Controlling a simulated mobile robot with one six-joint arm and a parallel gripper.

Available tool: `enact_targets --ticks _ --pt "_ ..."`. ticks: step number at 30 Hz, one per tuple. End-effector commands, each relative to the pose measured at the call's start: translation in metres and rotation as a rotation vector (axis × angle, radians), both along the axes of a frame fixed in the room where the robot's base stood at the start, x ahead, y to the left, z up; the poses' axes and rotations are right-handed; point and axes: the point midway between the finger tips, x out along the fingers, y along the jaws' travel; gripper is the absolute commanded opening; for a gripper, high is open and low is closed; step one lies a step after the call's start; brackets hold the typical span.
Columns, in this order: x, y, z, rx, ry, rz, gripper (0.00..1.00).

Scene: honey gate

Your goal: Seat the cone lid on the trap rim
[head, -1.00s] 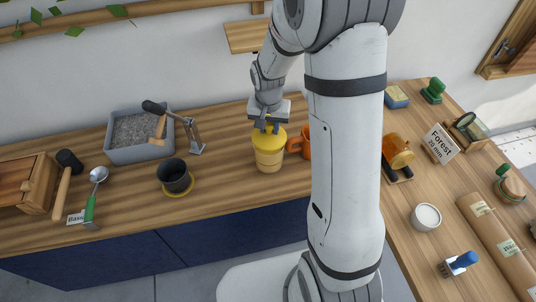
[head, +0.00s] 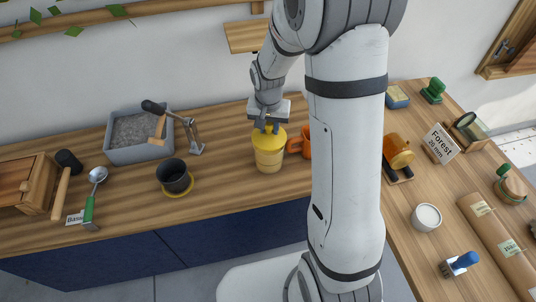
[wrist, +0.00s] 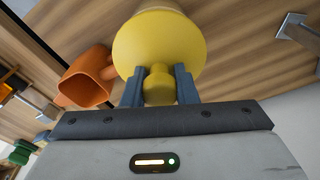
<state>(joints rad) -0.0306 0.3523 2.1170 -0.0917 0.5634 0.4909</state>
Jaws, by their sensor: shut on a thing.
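The yellow cone lid (head: 269,138) sits at the top of the pale yellow trap jar (head: 269,161) on the wooden counter. In the wrist view the lid (wrist: 158,48) is a wide yellow disc with a knob (wrist: 158,86). My gripper (head: 267,126) is above the jar, shut on the lid's knob, with one blue-grey finger on each side in the wrist view (wrist: 158,88). The lid looks level and in line with the jar. I cannot tell whether its edge rests fully on the rim, as the lid hides the rim.
An orange mug (head: 301,146) stands close to the right of the jar. A dark cup (head: 174,177) on a yellow disc stands to the left. A grey tub (head: 140,155) and a metal bracket (head: 194,138) are behind left. The counter in front of the jar is clear.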

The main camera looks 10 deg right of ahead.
Motion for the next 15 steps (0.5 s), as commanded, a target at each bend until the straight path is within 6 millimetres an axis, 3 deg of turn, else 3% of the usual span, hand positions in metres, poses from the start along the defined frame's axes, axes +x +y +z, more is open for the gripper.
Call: enact_targets --ticks 15 --pt "0.0 0.0 -0.0082 0.0 0.0 0.0 0.04"
